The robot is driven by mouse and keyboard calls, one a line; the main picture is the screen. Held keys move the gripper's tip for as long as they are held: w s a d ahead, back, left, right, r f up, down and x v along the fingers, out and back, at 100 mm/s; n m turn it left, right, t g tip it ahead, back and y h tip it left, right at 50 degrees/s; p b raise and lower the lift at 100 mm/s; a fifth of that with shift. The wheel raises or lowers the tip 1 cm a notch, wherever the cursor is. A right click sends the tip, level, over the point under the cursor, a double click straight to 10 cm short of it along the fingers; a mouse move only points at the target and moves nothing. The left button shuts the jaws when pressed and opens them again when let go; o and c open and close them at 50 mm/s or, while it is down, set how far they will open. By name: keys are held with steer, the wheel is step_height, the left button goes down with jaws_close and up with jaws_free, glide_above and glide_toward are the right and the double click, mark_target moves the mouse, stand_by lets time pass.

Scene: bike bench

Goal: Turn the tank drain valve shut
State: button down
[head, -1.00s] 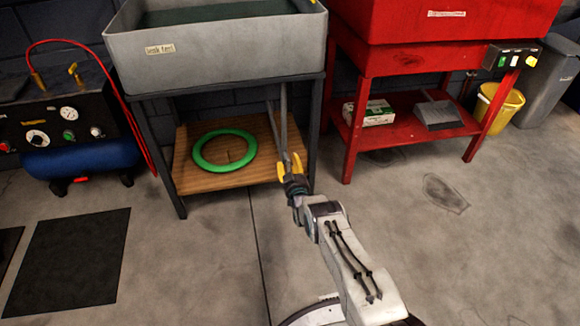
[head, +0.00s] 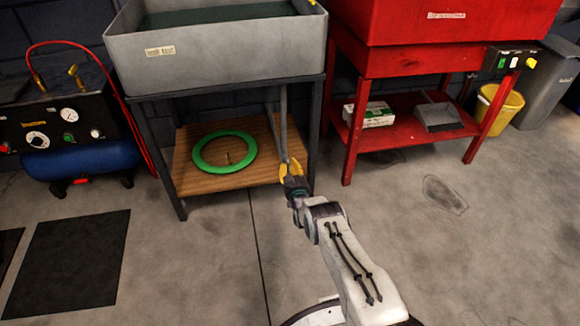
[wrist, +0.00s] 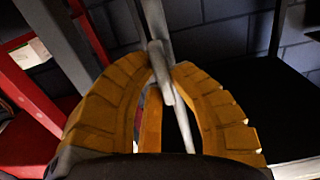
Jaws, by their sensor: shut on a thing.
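The grey tank (head: 215,62) stands on a dark frame at the back left in the head view. Its drain pipe (head: 283,128) hangs under the right part of the tank, down to my gripper (head: 291,170). In the wrist view the yellow fingers of my gripper (wrist: 163,84) are closed around a short pale grey lever (wrist: 160,72), which looks like the drain valve's handle. In the head view my fingers hide the lever, and the valve body cannot be made out.
A green ring (head: 224,152) lies on the wooden shelf (head: 190,181) left of my gripper. A frame leg (head: 314,135) is close on the right. A red stand (head: 350,140) is further right, a blue compressor (head: 80,160) left. The floor in front is open.

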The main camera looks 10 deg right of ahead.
steer(key=shift+m, duration=0.3)
steer(key=m, duration=0.3)
steer(key=shift+f+m, duration=0.1)
steer(key=shift+m, duration=0.2)
steer(key=m, duration=0.4)
steer(key=shift+f+m, duration=0.1)
steer(key=shift+m, duration=0.2)
steer(key=m, duration=0.4)
steer(key=shift+f, duration=0.15)
steer(key=shift+a+f+m, duration=0.1)
steer(key=shift+a+m, duration=0.05)
steer(key=shift+m, duration=2.25)
steer(key=c, duration=1.4)
jaws_free()
steer(key=shift+o, duration=1.4)
